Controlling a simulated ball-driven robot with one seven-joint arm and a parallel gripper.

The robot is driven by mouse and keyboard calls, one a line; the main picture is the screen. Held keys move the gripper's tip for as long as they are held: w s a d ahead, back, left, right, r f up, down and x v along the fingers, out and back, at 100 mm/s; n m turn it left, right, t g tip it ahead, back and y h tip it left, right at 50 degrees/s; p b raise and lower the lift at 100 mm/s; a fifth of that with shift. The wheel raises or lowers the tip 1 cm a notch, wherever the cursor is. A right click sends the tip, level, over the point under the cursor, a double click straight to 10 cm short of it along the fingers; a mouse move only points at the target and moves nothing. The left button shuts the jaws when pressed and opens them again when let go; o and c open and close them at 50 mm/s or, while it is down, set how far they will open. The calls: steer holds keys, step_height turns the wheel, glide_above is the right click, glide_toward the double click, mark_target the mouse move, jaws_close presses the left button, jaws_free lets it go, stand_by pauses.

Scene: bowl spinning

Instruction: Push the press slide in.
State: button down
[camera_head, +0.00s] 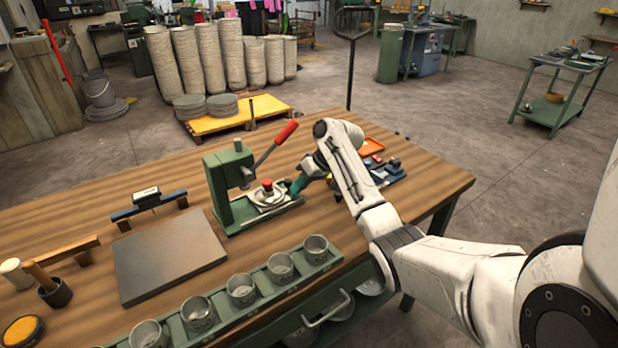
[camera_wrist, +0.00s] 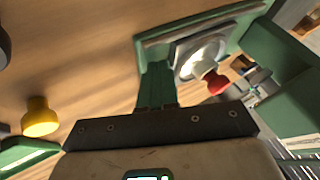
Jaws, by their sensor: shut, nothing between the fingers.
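The green press (camera_head: 222,190) stands upright on the wooden table, its red-handled lever (camera_head: 275,145) raised to the upper right. The press slide (camera_head: 268,200), a pale plate with a round disc and a red knob, sits on the press base and sticks out to the right of the column. It also shows in the wrist view (camera_wrist: 187,62), with its red knob pointing towards the lower right. My gripper (camera_head: 297,187) is shut and empty, low at the right end of the slide. In the wrist view its green fingers (camera_wrist: 154,68) reach the slide's near edge; I cannot tell whether they touch.
A green rack of metal cups (camera_head: 241,291) runs along the table's front edge. A grey slab (camera_head: 168,255) lies left of the press. An orange tray (camera_head: 370,147) lies behind my arm. A yellow knob (camera_wrist: 40,118) shows left of my fingers in the wrist view.

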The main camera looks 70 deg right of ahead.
mark_target(271, 201)
steer(key=shift+w+a, duration=0.25)
steer(key=shift+a, duration=0.15)
steer(key=w+a+p, duration=0.1)
steer(key=a, duration=0.1)
steer(key=w+a+p, duration=0.1)
steer(key=a, duration=0.1)
steer(key=w+a+p, duration=0.1)
steer(key=shift+w+a+r+p, duration=0.1)
steer(key=shift+w+a+p, duration=0.2)
steer(key=shift+a, duration=0.25)
steer(key=shift+w, duration=0.1)
